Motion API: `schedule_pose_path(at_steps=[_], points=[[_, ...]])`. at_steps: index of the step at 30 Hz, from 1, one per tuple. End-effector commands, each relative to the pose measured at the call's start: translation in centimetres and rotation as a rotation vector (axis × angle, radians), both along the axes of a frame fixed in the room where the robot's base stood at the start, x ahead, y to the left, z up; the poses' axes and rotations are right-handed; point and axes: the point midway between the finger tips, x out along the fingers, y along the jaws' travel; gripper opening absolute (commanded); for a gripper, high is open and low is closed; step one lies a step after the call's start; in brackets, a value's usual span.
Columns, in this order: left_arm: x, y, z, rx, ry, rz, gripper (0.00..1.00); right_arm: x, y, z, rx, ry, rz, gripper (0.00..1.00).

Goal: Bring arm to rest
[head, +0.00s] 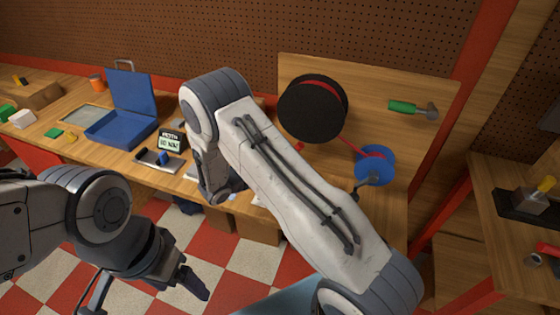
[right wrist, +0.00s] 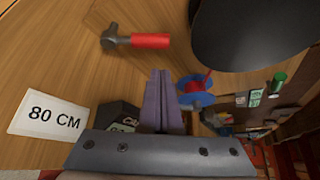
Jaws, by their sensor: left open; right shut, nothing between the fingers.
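My left gripper (head: 148,288) is at the lower left of the head view, open and empty, over the red and white floor in front of the workbench. My right arm (head: 290,190) crosses the middle of the head view, from the lower right up to a bent joint over the bench. Its fingers cannot be made out there. In the right wrist view my right gripper (right wrist: 160,76) has its two fingers together with nothing between them. A wooden surface with a red-handled hammer (right wrist: 138,41) and an "80 CM" label (right wrist: 47,117) shows beyond them.
The workbench holds an open blue case (head: 128,127), a small display (head: 171,141) and a large black disc (head: 312,108). The wooden side table (head: 510,240) stands at far right. Floor around my left gripper is clear.

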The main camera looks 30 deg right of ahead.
Motion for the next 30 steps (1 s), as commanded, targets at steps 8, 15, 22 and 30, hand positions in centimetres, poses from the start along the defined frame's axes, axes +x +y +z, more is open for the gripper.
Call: schedule_pose_path(at_steps=[8,15,22,30], points=[[0.0,0.0,0.0,0.0,0.0,0.0,0.8,0.0,0.0,0.1,0.003,-0.003,-0.001,0.0],[0.0,0.0,-0.4,0.0,0.0,0.0,0.8,-3.4,2.2,3.8,0.182,-0.215,-0.192,0.0],[0.0,0.0,-0.9,0.0,0.0,-0.001,0.8,-12.3,7.6,8.2,0.562,-0.613,-0.646,0.0],[0.0,0.0,-1.6,0.0,0.0,-0.001,0.8,-22.9,15.6,10.8,0.957,-0.956,-1.308,0.0]])
